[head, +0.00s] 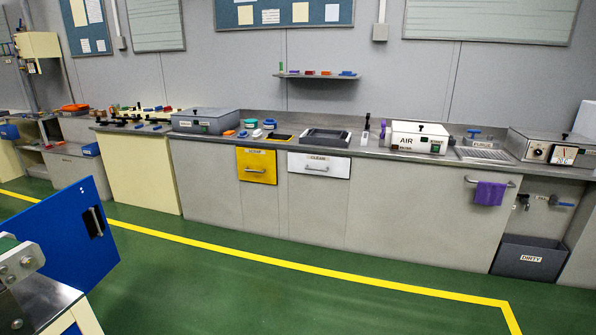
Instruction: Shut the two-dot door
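A blue door (57,238) stands swung open at the left, with a grey bar handle on a black plate (96,222) near its right edge. My gripper is not in view.
A metal-topped unit (38,300) fills the lower left corner, close to the blue door. A long grey counter (300,205) with a yellow drawer (257,167) runs along the wall. The green floor (260,295) between is clear, crossed by a yellow line.

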